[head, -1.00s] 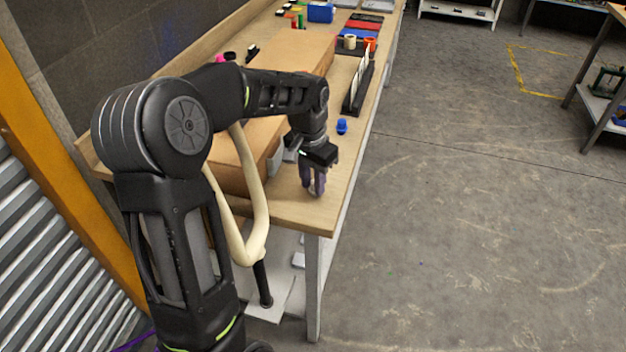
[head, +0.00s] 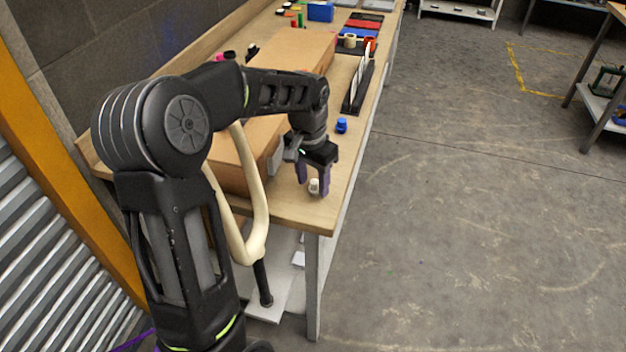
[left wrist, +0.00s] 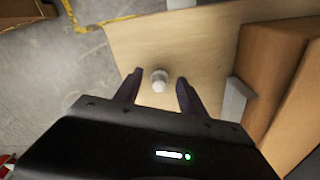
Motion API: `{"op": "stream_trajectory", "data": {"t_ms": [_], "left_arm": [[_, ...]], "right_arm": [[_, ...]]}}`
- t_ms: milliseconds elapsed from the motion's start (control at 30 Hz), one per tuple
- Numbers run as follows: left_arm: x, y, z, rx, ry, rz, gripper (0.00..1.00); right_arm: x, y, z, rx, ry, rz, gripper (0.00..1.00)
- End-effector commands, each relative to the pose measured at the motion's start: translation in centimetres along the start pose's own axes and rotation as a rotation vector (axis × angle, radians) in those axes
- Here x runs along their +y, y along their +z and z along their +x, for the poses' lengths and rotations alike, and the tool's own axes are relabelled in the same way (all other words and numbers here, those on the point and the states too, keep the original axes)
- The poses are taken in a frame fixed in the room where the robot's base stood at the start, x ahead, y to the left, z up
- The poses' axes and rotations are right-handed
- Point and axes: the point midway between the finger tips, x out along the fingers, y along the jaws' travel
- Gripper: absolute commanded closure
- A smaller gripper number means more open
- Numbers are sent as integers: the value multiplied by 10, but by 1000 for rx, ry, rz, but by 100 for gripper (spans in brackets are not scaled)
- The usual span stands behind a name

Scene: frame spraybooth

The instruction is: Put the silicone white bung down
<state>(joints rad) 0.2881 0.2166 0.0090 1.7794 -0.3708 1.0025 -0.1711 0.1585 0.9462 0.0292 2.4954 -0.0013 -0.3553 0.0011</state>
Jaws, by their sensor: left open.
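The white bung (head: 314,186) stands on the wooden bench top near its front corner. It also shows in the left wrist view (left wrist: 159,81), between and just beyond my fingertips, touching neither finger. My left gripper (head: 313,188) points down over the bench with its purple fingers apart on either side of the bung. In the left wrist view the open gripper (left wrist: 157,84) has a clear gap on both sides of the bung. My right gripper is not in view.
A large cardboard box (head: 262,142) lies along the bench beside my left arm. A blue bung-like piece (head: 341,125) and a dark rack (head: 358,88) with white plates stand farther back. The bench's right edge is close to the bung, with bare floor beyond.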

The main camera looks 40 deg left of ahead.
Motion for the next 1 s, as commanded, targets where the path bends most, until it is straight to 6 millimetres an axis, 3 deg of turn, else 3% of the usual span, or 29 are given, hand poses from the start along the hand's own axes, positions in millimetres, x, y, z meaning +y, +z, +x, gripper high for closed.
{"op": "stream_trajectory", "data": {"t_ms": [167,600,800,1000], "left_arm": [[0,-1,-21,4,-1,0,52],[0,-1,-106,4,-1,1,52],[0,0,-120,1,0,1,52],[0,0,-120,0,0,0,52]], "right_arm": [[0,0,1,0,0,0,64],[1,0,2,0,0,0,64],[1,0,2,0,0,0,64],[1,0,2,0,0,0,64]]}}
